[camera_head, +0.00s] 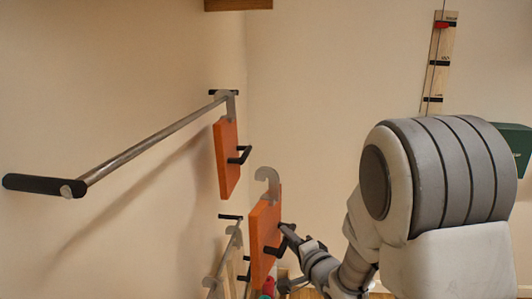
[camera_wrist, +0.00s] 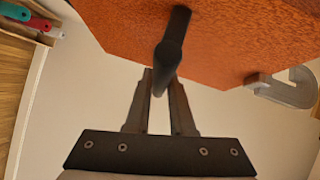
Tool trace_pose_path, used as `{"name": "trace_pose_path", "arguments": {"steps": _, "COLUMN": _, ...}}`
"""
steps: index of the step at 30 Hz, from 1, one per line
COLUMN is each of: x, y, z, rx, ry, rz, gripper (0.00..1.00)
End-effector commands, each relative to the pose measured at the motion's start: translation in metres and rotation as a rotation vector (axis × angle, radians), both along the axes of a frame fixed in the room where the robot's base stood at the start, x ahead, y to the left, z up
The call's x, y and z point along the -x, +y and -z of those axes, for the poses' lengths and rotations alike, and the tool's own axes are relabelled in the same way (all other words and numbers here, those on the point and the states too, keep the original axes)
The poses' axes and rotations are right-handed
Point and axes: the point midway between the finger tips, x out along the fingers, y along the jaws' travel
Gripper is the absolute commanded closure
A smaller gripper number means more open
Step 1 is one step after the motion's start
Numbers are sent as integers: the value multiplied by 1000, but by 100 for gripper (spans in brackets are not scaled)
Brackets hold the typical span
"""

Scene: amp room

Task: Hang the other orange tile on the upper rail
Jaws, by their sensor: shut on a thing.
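The upper rail (camera_head: 150,140) is a metal bar along the left wall. One orange tile (camera_head: 226,160) hangs from its far end by a grey hook. The other orange tile (camera_head: 263,235) is in my gripper (camera_head: 291,238), below and right of the hanging one. Its grey hook (camera_head: 267,178) stands up, apart from the upper rail. In the wrist view, my gripper (camera_wrist: 162,84) is shut on the black handle (camera_wrist: 173,40) of this orange tile (camera_wrist: 235,35). The hook also shows there at the right (camera_wrist: 288,90).
The upper rail's near end has a black bracket (camera_head: 40,185), and the bar is bare between it and the hanging tile. A lower rail (camera_head: 224,262) with pale boards is below. A wooden strip with black marks (camera_head: 438,65) is on the back wall.

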Motion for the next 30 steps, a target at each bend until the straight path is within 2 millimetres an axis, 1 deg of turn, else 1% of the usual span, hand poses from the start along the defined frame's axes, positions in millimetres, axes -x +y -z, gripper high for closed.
{"name": "trace_pose_path", "arguments": {"steps": 1, "x": 2, "y": 10, "z": -44, "rx": -2, "ry": -11, "rz": -39, "gripper": 100}}
{"name": "trace_pose_path", "arguments": {"steps": 3, "x": 6, "y": 22, "z": -78, "rx": -3, "ry": -12, "rz": -91, "gripper": 100}}
{"name": "trace_pose_path", "arguments": {"steps": 6, "x": 13, "y": 35, "z": -119, "rx": -2, "ry": -9, "rz": -149, "gripper": 100}}
{"name": "trace_pose_path", "arguments": {"steps": 9, "x": 20, "y": 44, "z": -150, "rx": -2, "ry": -7, "rz": -191, "gripper": 100}}
{"name": "trace_pose_path", "arguments": {"steps": 12, "x": 25, "y": 49, "z": -171, "rx": -1, "ry": -5, "rz": -217, "gripper": 100}}
{"name": "trace_pose_path", "arguments": {"steps": 15, "x": 28, "y": 52, "z": -181, "rx": -2, "ry": -2, "rz": -232, "gripper": 100}}
{"name": "trace_pose_path", "arguments": {"steps": 17, "x": 29, "y": 53, "z": -184, "rx": -1, "ry": -1, "rz": -236, "gripper": 100}}
{"name": "trace_pose_path", "arguments": {"steps": 23, "x": 29, "y": 61, "z": -183, "rx": -1, "ry": -3, "rz": -240, "gripper": 100}}
{"name": "trace_pose_path", "arguments": {"steps": 30, "x": 27, "y": 80, "z": -182, "rx": -3, "ry": -2, "rz": -239, "gripper": 100}}
